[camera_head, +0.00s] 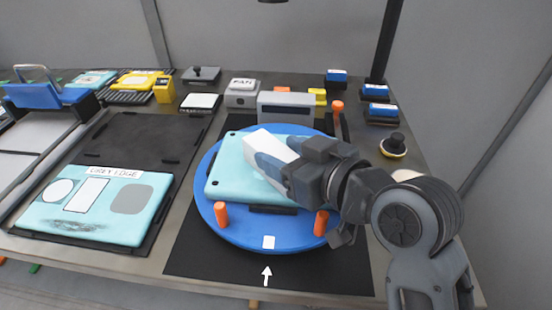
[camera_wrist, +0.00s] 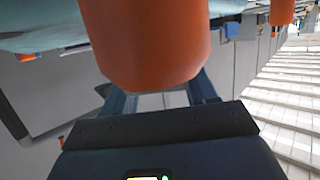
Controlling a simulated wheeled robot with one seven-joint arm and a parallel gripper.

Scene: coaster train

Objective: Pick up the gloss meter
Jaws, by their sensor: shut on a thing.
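My gripper (camera_head: 272,160) reaches in from the right and is shut on a white block, apparently the gloss meter (camera_head: 268,141). The block is tilted in the picture and sits over a turquoise panel (camera_head: 228,178) on a blue round turntable (camera_head: 212,232). A blue-grey finger covers its near side. I cannot tell whether the block touches the panel. In the wrist view, a large orange post (camera_wrist: 145,45) hides the fingertips and the held block.
Orange posts (camera_head: 221,215) stand around the turntable, one close below my gripper (camera_head: 321,222). A grey box (camera_head: 287,107) stands behind it. A second turquoise panel (camera_head: 95,207) lies on a black mat at left. Small boxes and a round knob (camera_head: 393,145) stand at right.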

